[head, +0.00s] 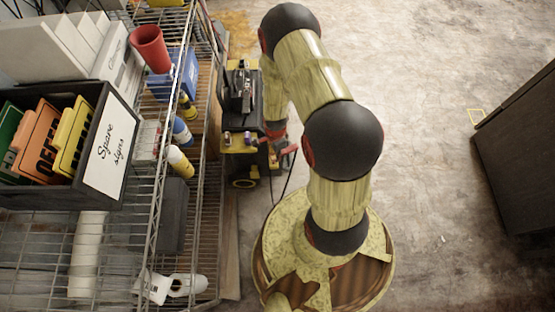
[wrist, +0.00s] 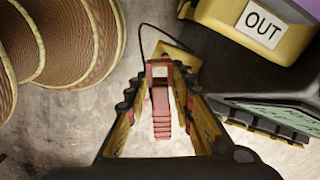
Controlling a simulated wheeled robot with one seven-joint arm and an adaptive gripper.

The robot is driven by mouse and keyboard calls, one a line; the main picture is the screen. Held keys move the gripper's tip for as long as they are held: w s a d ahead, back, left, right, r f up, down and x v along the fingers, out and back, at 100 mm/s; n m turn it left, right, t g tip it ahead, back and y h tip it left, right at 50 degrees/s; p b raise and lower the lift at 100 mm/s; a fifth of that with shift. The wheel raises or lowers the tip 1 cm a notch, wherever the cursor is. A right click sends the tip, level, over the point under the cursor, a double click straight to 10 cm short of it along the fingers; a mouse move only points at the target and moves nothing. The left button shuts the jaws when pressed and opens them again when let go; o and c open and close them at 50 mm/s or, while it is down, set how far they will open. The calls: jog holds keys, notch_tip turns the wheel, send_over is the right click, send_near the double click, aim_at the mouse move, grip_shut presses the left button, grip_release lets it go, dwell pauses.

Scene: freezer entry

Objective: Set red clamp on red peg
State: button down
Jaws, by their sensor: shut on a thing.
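My gripper (wrist: 159,88) is shut on the red clamp (wrist: 161,112), which shows as a ridged red bar with a squared loop at its far end, between the two fingers in the wrist view. In the head view my gripper hangs low beside the black and yellow machine (head: 243,110), mostly hidden by my arm. Red parts (head: 289,152) show there, but I cannot tell clamp from gripper. I cannot make out a red peg in either view.
A yellow box labelled OUT (wrist: 262,27) and a dark case with a green label (wrist: 275,110) are to the right in the wrist view. A wire shelf (head: 150,215) with a spare signs bin (head: 105,150) stands left. Concrete floor (head: 430,190) is open right.

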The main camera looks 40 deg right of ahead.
jog(key=shift+w+d+m, duration=0.1)
jog(key=shift+w+m, duration=0.3)
jog(key=shift+m, duration=0.6)
jog(key=shift+f+b, duration=1.35)
jog(key=shift+f, duration=0.65)
jog(key=shift+f+b, duration=0.85)
jog(key=shift+f, duration=0.55)
jog(key=c, duration=1.5)
grip_release()
jog(key=shift+o, duration=0.2)
notch_tip(320, 180, up, 12)
